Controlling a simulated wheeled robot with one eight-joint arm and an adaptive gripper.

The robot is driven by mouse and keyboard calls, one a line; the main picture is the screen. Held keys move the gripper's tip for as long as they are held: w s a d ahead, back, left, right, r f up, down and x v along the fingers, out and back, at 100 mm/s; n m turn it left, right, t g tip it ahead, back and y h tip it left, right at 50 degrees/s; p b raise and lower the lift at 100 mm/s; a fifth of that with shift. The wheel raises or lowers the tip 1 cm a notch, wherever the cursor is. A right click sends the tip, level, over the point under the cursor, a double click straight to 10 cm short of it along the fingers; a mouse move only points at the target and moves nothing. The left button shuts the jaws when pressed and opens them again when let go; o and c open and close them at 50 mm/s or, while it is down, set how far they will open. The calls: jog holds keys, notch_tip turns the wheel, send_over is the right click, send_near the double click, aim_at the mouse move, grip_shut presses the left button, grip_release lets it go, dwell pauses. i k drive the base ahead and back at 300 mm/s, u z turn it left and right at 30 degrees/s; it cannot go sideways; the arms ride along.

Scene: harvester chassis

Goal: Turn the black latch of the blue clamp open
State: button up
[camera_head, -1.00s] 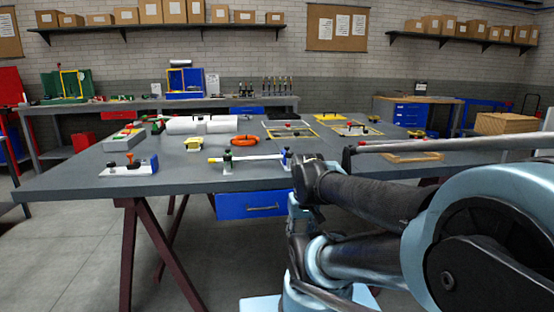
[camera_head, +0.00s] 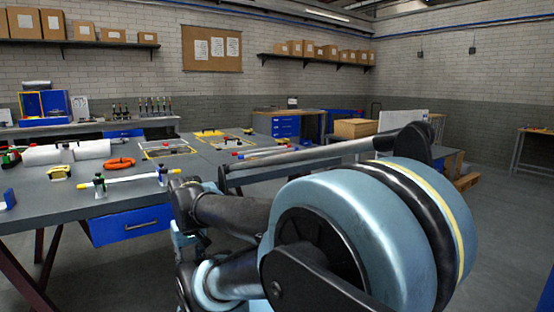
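A white rod (camera_head: 130,181) with a yellow end lies near the front edge of the grey workbench. A small blue clamp (camera_head: 162,177) with a dark top stands at its right end, and a dark green clamp (camera_head: 99,186) holds it nearer the left end. The black latch is too small to tell its position. My arm fills the lower middle and right, with its dark links just right of the blue clamp in the picture. I cannot make out my gripper or its fingers.
The workbench (camera_head: 60,208) also bears an orange ring (camera_head: 119,164), a yellow block (camera_head: 59,173) and yellow-framed plates (camera_head: 168,148). A blue drawer (camera_head: 130,225) hangs under its front edge. Open floor (camera_head: 490,185) lies to the right.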

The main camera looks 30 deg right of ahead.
aim_at(163, 171)
jog(key=k, duration=0.9)
jog(key=z, duration=0.25)
jog(key=i, duration=0.75)
jog(key=z, duration=0.7)
jog(key=i, duration=1.4)
jog(key=z, duration=0.1)
jog(key=k, duration=0.45)
jog(key=u, duration=2.5)
